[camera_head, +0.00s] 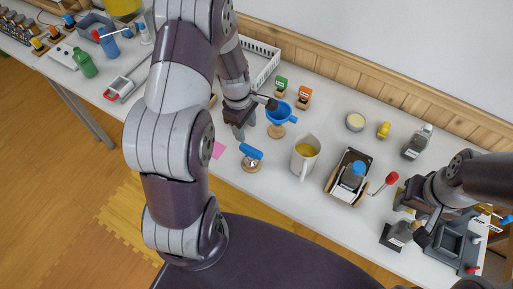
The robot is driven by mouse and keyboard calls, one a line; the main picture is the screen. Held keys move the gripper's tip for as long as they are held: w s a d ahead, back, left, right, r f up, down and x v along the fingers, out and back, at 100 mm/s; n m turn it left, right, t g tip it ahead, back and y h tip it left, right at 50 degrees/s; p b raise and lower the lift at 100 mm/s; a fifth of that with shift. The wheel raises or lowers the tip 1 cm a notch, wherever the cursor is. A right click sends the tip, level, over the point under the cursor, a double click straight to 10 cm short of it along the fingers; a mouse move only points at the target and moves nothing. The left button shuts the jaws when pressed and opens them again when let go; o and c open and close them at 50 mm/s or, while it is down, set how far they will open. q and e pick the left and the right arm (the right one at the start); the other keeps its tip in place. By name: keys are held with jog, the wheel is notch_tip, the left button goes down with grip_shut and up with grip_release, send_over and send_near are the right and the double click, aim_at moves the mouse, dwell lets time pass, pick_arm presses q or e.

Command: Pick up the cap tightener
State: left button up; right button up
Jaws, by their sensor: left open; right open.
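A tool with a blue bar handle (252,151) stands on a round wooden base near the front of the white table. It looks like the cap tightener, though I cannot be sure. My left gripper (239,133) is open and empty, pointing down, just behind and left of that tool and apart from it. A blue funnel (281,113) on a wooden stand is right of this gripper. My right gripper (412,222) is open at the far right, above small dark items; its fingertips are partly hard to make out.
A white jug (304,157) with yellow contents stands right of the tool. A white basket (264,62) is behind. A pink note (218,150) lies left of the tool.

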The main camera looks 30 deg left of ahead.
aim_at(251, 149)
pick_arm(q)
jog(key=shift+s+d+f, duration=0.1)
jog(key=shift+s+f, duration=0.05)
jog(key=shift+f, duration=0.45)
jog(key=shift+s+f, duration=0.15)
jog(key=shift+f, duration=0.4)
jog(key=f, duration=0.1)
jog(key=w+f, duration=0.1)
jog(key=f, duration=0.2)
jog(key=shift+w+d+f, duration=0.15)
jog(key=shift+d, duration=0.2)
jog(key=f, duration=0.3)
jog(key=s+f, duration=0.1)
jog(key=shift+d+f+p, duration=0.3)
jog(key=shift+d+p, duration=0.05)
jog(key=shift+p, duration=0.05)
jog(key=shift+w+f, duration=0.1)
jog(key=shift+w, duration=0.1)
jog(key=shift+s, duration=0.1)
grip_shut()
pick_arm(e)
jog(key=shift+w+r, duration=0.25)
jog(key=shift+r, duration=0.2)
